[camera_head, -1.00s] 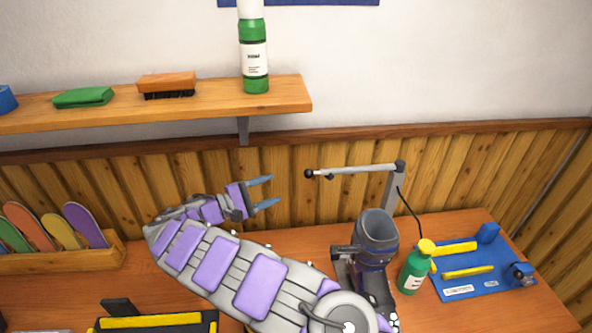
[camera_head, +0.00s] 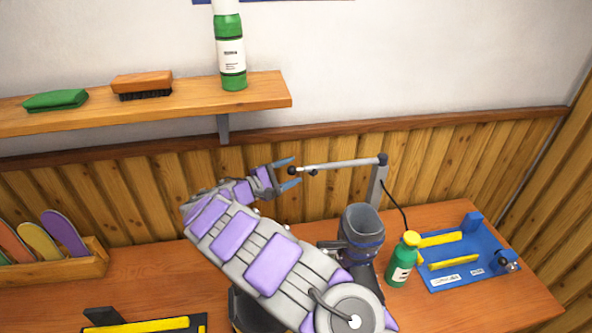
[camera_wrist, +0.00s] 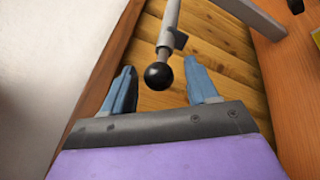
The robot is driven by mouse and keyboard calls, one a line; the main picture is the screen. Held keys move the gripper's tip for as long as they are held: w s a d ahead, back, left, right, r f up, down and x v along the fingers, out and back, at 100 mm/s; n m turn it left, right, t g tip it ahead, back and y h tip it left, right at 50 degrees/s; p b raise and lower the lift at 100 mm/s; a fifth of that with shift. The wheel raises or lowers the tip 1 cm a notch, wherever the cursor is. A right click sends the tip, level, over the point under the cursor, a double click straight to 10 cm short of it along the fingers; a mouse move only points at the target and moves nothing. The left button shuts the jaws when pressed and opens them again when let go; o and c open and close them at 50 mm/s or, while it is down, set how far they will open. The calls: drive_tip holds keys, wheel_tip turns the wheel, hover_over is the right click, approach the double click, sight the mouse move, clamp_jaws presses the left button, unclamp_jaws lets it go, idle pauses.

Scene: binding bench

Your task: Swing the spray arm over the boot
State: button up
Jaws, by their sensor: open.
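The spray arm (camera_head: 335,164) is a thin grey bar on an upright post, with a black ball knob (camera_head: 292,171) at its left end. The grey boot (camera_head: 362,222) stands on the bench, below and in front of the bar. My gripper (camera_head: 289,173) is open at the knob end of the bar. In the wrist view, the black knob (camera_wrist: 158,76) sits between the two blue fingertips (camera_wrist: 162,82), with a gap on each side. The bar (camera_wrist: 169,25) runs away from the knob toward the top. My arm hides the boot's lower part.
A wooden shelf (camera_head: 150,112) above holds a brush (camera_head: 142,84) and a green-white bottle (camera_head: 231,55). A rack of colored pieces (camera_head: 75,262) stands at left.

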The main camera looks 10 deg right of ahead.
drive_tip(key=shift+x, duration=1.35)
drive_tip(key=shift+r, duration=0.2)
clamp_jaws()
